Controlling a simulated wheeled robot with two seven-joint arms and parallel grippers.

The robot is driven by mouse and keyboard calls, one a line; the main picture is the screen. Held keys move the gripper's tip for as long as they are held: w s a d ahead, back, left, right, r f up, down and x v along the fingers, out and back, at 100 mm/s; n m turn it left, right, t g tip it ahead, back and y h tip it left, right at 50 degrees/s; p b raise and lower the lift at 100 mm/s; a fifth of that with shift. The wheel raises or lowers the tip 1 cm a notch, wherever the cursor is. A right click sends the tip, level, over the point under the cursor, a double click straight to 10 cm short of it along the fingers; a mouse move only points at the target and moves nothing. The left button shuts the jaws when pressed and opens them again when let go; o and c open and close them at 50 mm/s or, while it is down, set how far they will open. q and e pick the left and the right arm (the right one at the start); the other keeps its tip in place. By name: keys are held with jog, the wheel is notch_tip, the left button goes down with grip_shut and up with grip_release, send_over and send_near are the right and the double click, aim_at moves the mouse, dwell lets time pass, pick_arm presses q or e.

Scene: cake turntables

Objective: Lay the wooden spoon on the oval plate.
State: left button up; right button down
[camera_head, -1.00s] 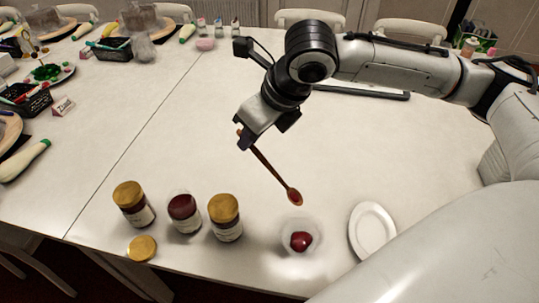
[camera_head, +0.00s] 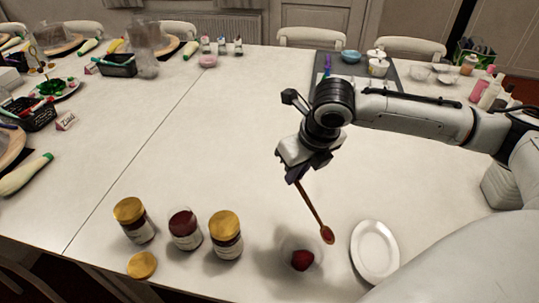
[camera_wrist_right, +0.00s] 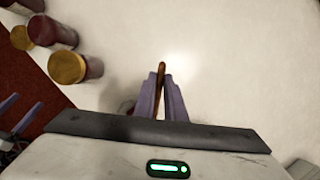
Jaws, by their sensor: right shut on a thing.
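The wooden spoon (camera_head: 312,207) hangs tilted from my right gripper (camera_head: 296,178), its reddish bowl end pointing down and right. The gripper is shut on the spoon's handle, which also shows between the purple fingers in the right wrist view (camera_wrist_right: 161,72). The oval plate (camera_head: 375,251) is white and empty and lies on the table, to the right of and below the spoon's bowl in the head view. The spoon's bowl is close to the plate's left edge in the picture and appears above the table.
A clear bowl with red contents (camera_head: 302,259) stands left of the plate. Two gold-lidded jars (camera_head: 225,236) and an open dark red jar (camera_head: 185,230) stand further left, with a loose gold lid (camera_head: 142,265). The table's middle (camera_head: 200,140) is clear.

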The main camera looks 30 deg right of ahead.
jog(key=s+d+f+m+g, duration=0.25)
jog(key=s+d+f, duration=0.2)
jog(key=d, duration=0.45)
jog(key=s+d+f+m+g, duration=0.1)
jog(key=s+d+f+m, duration=0.35)
jog(key=d, duration=0.45)
jog(key=shift+n, duration=0.5)
jog(key=shift+s+a+f+b, duration=0.1)
jog(key=shift+s+f+b, duration=0.15)
jog(key=shift+f, duration=0.9)
jog(key=shift+s+f+b, duration=0.15)
jog(key=shift+s+f, duration=0.05)
jog(key=shift+f, duration=0.9)
jog(key=c, duration=1.7)
grip_release()
jog(key=shift+c, duration=0.2)
notch_tip(320, 180, up, 10)
jog(key=shift+r+p, duration=0.2)
jog(key=shift+p, duration=0.1)
